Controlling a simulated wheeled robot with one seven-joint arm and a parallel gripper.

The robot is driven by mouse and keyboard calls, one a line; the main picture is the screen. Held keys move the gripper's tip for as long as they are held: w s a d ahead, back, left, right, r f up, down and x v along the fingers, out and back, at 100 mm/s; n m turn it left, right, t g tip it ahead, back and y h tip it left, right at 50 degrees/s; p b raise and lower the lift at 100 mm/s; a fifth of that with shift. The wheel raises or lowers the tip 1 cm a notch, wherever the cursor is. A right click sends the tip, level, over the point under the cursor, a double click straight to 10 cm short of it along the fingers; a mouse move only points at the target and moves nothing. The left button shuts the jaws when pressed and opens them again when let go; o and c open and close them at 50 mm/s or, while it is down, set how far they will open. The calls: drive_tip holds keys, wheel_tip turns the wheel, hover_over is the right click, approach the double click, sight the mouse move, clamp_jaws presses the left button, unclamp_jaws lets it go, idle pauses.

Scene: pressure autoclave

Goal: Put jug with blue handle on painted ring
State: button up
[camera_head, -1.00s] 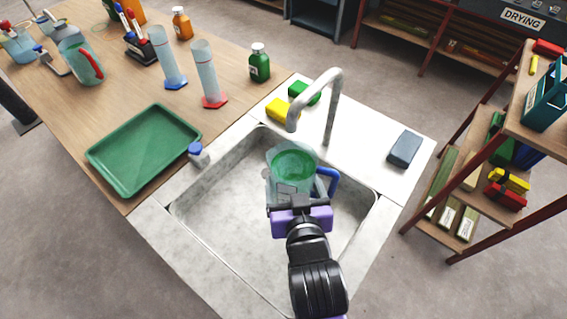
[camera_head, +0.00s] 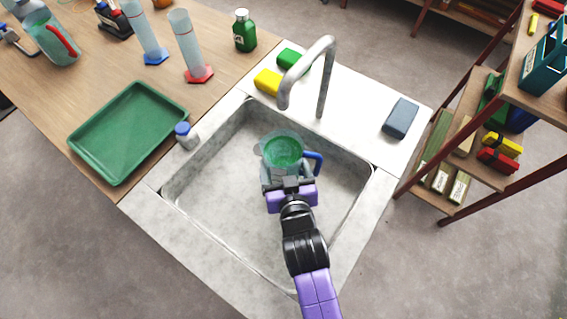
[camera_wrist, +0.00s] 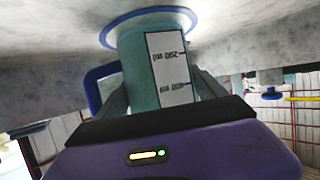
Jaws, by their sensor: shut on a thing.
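The jug with the blue handle (camera_head: 283,153) is clear with green contents and stands upright inside the sink basin. Its blue handle (camera_head: 319,162) points right in the head view and shows at the left in the wrist view (camera_wrist: 91,90). My gripper (camera_head: 287,180) is shut on the jug's body from the near side. The wrist view looks upside down, with the sink floor at the top. There the painted ring (camera_wrist: 185,18) shows blue on the floor around the jug's base. I cannot tell whether the base touches the floor. The ring is hidden in the head view.
The grey tap (camera_head: 325,75) arches behind the jug. Yellow (camera_head: 268,82) and green (camera_head: 292,62) sponges and a blue-grey block (camera_head: 400,117) lie on the sink's back ledge. A blue-capped bottle (camera_head: 187,135) stands at the left rim, near a green tray (camera_head: 128,132).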

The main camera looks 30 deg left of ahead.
drive_tip(key=shift+f, duration=0.15)
drive_tip(key=o, duration=1.4)
